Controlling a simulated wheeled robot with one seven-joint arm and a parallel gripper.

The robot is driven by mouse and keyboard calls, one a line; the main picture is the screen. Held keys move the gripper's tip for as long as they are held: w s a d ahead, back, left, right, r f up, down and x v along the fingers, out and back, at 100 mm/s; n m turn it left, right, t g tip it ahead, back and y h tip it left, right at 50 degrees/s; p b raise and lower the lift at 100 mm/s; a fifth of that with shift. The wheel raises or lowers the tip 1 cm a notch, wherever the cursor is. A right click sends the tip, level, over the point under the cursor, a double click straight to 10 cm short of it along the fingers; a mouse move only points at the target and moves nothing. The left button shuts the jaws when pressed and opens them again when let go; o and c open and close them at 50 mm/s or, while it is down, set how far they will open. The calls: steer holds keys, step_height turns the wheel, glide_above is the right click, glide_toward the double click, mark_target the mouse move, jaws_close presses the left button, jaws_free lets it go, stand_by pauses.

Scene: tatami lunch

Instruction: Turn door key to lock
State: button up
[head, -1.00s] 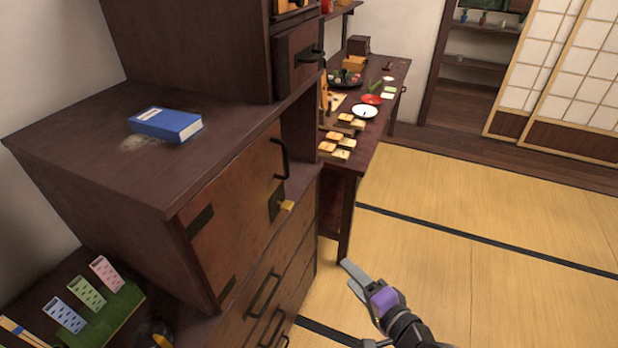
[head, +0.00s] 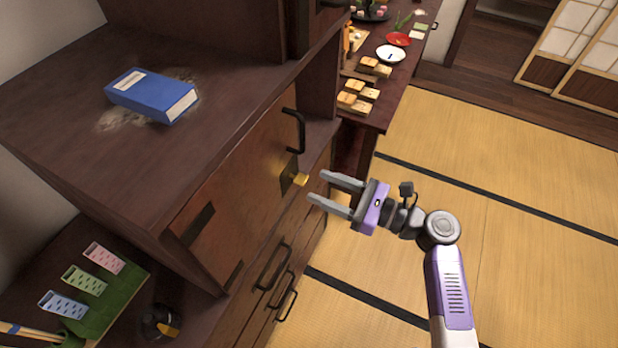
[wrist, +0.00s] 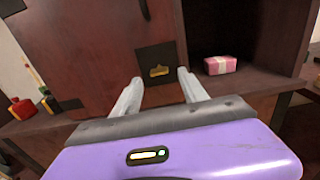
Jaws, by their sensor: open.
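The yellow door key (head: 300,180) sticks out of a dark lock plate (head: 287,174) on the brown cabinet door (head: 240,195). The door looks shut, with a black handle (head: 294,130) above the plate. My gripper (head: 317,187) is open and empty, its two fingers pointing at the key from the right, a short gap away. In the wrist view the key (wrist: 158,71) lies ahead, between and beyond the fingertips of my gripper (wrist: 160,80). Its bow looks wide and flat there, roughly level.
A blue book (head: 152,95) lies on the cabinet top. Drawers with black handles (head: 272,267) are below the door. A side table (head: 372,110) with food stands behind. In the wrist view, a pink box (wrist: 220,65) sits in an open compartment right of the lock. Tatami floor at right is clear.

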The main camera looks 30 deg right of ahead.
mark_target(298, 178)
steer(key=shift+x, duration=2.2)
steer(key=shift+c, duration=0.2)
steer(key=shift+s, duration=0.1)
jaws_close()
